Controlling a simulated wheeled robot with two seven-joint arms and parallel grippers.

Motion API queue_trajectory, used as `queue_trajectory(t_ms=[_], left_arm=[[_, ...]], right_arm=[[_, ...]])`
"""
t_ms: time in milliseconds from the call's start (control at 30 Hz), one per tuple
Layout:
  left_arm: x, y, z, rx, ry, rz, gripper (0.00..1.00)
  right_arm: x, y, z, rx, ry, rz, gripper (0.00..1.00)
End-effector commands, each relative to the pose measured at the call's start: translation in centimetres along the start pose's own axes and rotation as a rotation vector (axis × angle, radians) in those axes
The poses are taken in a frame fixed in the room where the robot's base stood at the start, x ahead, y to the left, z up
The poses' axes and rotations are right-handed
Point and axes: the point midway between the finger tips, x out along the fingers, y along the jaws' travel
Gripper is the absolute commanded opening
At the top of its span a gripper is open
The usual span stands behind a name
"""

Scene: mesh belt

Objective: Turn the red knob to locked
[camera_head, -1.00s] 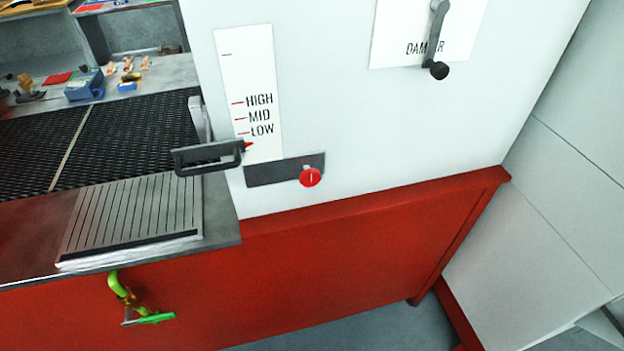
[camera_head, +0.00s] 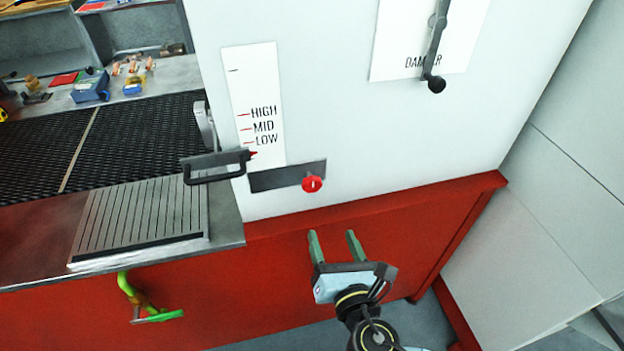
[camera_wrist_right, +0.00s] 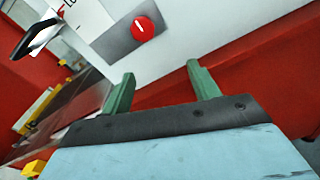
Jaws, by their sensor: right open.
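The red knob (camera_head: 312,184) is round with a short white mark on its face. It sits at the right end of a dark grey plate (camera_head: 270,179) on the white panel. My right gripper (camera_head: 334,238) is open and empty, below the knob and apart from it, with its green fingers pointing up. In the right wrist view the knob (camera_wrist_right: 143,28) shows beyond and above the gap between the two fingers (camera_wrist_right: 160,85), its white mark slanted. My left gripper is not in view.
A dark handle (camera_head: 217,166) juts out left of the plate, beside the HIGH, MID, LOW scale (camera_head: 254,105). A damper lever (camera_head: 435,50) hangs at the upper right. A green-yellow clamp (camera_head: 140,299) hangs on the red front at the left. The panel around the knob is clear.

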Motion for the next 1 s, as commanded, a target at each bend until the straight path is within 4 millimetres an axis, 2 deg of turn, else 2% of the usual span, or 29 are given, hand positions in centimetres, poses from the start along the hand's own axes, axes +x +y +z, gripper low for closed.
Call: queue_trajectory(t_ms=[33,100,267,700,833,1000], left_arm=[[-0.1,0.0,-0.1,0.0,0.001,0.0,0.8],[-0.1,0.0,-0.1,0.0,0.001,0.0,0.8],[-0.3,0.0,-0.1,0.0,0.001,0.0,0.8],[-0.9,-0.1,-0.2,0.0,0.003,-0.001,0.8],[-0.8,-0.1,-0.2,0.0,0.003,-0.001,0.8],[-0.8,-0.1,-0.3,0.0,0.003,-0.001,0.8]], right_arm=[[-0.4,0.9,1.4,-0.037,-0.033,0.02,0.61],[-0.6,1.6,2.4,-0.071,-0.062,0.034,0.61],[0.4,1.9,2.9,-0.088,-0.075,0.039,0.61],[9.2,2.2,3.4,-0.084,-0.073,0.037,0.61],[11.1,2.3,3.5,-0.083,-0.071,0.037,0.61],[12.3,2.3,3.6,-0.083,-0.071,0.037,0.61]])
